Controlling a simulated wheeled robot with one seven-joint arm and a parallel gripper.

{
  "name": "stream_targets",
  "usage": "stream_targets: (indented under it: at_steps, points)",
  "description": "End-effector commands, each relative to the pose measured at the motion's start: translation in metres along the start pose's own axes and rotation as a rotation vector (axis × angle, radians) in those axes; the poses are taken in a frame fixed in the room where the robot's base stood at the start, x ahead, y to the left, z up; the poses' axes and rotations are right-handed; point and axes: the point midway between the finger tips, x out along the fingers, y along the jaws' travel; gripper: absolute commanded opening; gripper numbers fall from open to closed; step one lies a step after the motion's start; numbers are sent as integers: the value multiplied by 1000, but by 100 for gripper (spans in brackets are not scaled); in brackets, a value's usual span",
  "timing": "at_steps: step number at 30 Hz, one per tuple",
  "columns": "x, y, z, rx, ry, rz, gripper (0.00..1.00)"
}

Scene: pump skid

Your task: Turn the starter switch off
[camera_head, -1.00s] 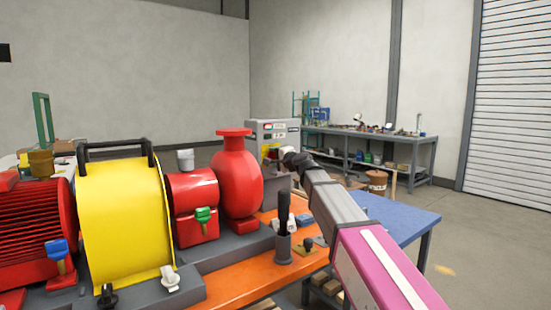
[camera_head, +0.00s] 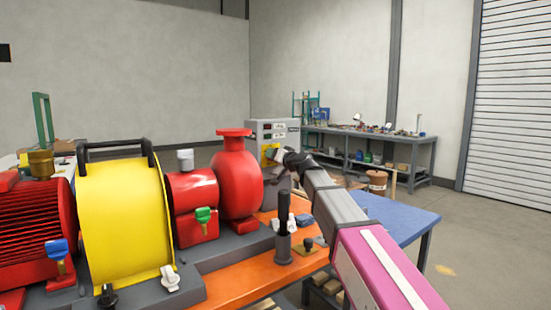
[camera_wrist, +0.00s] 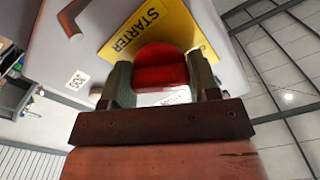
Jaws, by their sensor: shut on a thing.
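The starter switch is a red knob (camera_wrist: 160,68) on a yellow plate (camera_wrist: 142,32) marked STARTER, seen in the wrist view. My gripper (camera_wrist: 162,84) has one finger on each side of the red knob and is shut on it. In the head view, the grey starter cabinet (camera_head: 283,128) stands behind the red pump, with part of the yellow plate (camera_head: 270,153) showing. My gripper (camera_head: 283,157) is at the cabinet's front there, and the knob is hidden. The small displays on the cabinet look dark.
The red pump (camera_head: 237,178), yellow coupling guard (camera_head: 125,225) and red motor (camera_head: 30,235) sit on the orange skid (camera_head: 235,278) left of my arm. A blue-topped table (camera_head: 395,218) is under and right of my arm. Open floor lies further right.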

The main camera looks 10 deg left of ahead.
Motion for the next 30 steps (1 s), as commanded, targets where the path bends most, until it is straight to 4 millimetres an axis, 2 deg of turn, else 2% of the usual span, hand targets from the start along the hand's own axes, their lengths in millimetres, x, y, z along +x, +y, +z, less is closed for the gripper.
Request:
stream_targets:
  at_steps: [15,30]
  points:
    - [-1,0,1,-414,-1,0,32]
    - [-1,0,1,-545,-1,0,32]
